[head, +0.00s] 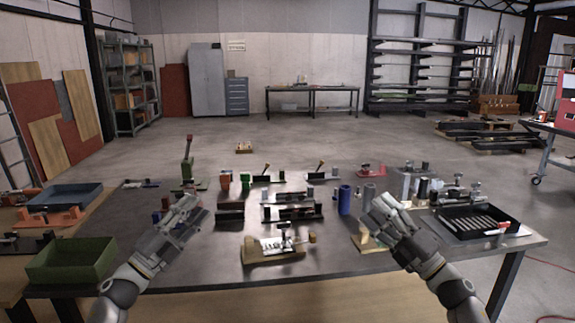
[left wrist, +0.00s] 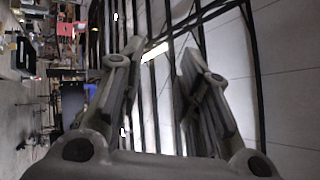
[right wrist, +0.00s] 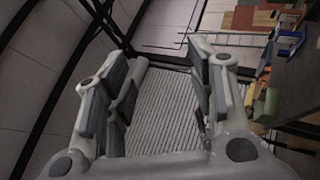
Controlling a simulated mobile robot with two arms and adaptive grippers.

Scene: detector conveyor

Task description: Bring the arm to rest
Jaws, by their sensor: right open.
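My left gripper (head: 188,206) is raised over the left part of the dark work table (head: 345,262) in the head view. In the left wrist view its two fingers (left wrist: 160,62) stand apart with nothing between them. My right gripper (head: 381,207) is raised over the right part of the table. In the right wrist view its fingers (right wrist: 170,75) are apart and empty. Both grippers point inward and forward. The head view does not clearly show how high they are above the table.
A green bin (head: 72,262) and a blue tray (head: 65,195) are at the left. A wooden fixture (head: 275,256) stands at the front middle, and a black tray (head: 478,229) at the right. Blue cylinders (head: 345,199) stand near my right gripper. Open floor lies behind the table.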

